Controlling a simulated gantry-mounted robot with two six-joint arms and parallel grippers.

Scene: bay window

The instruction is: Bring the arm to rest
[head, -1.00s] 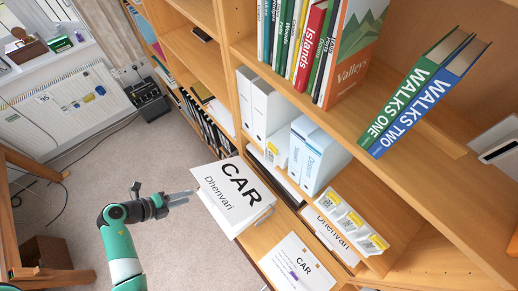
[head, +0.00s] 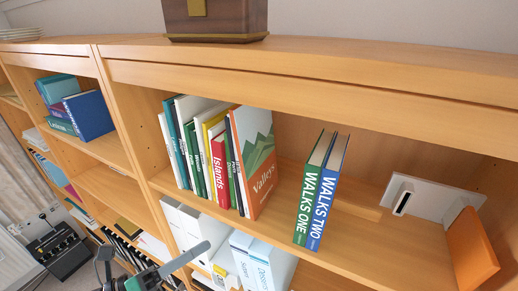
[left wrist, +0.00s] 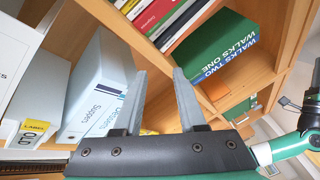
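My left gripper (head: 205,246) shows from the side at the bottom of the head view, in front of the lower shelf with white and pale blue binders. In the left wrist view its two grey fingers (left wrist: 160,75) stand apart with nothing between them. Its own arm is mostly out of the head view. In the left wrist view a green and white arm part of mine (left wrist: 285,146) with dark pieces shows at the right. I cannot make out a right gripper's fingers there, and none shows in the head view.
The green WALKS ONE (head: 311,190) and blue WALKS TWO (head: 329,190) stand side by side on the shelf. A row of books ends with Valleys (head: 256,165) to their left. A white bookend (head: 433,200) and an orange book (head: 474,250) are at right. Shelf edges lie close to the gripper.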

